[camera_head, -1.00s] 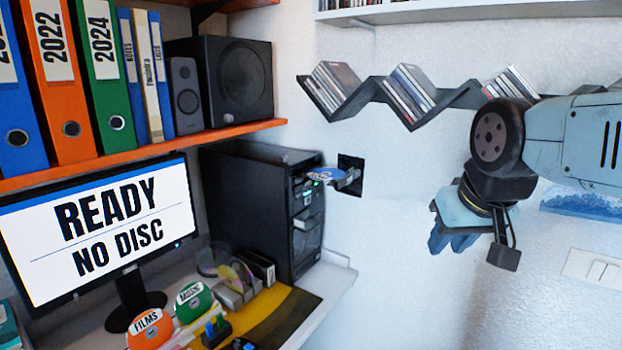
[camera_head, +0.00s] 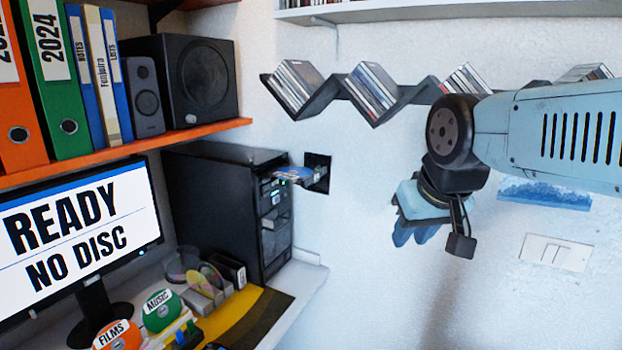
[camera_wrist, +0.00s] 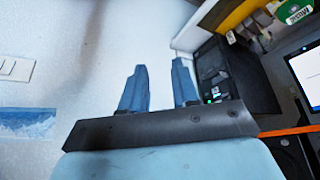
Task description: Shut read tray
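The black computer tower (camera_head: 215,205) stands on the desk, and its front shows in the wrist view (camera_wrist: 245,75). The disc tray (camera_head: 300,175) sticks out near the top of its front. A bluish disc (camera_head: 290,172) lies on the tray. The monitor (camera_head: 75,235) reads "READY NO DISC". My gripper (camera_head: 415,240) hangs in front of the wall, right of the tray and lower in the picture, clear of it. In the wrist view its two blue fingers (camera_wrist: 160,70) are apart with only white wall between them. I cannot make out the tray in the wrist view.
An orange shelf (camera_head: 190,138) with binders and speakers (camera_head: 205,80) is above the tower. Disc holders (camera_head: 205,290) stand on the desk.

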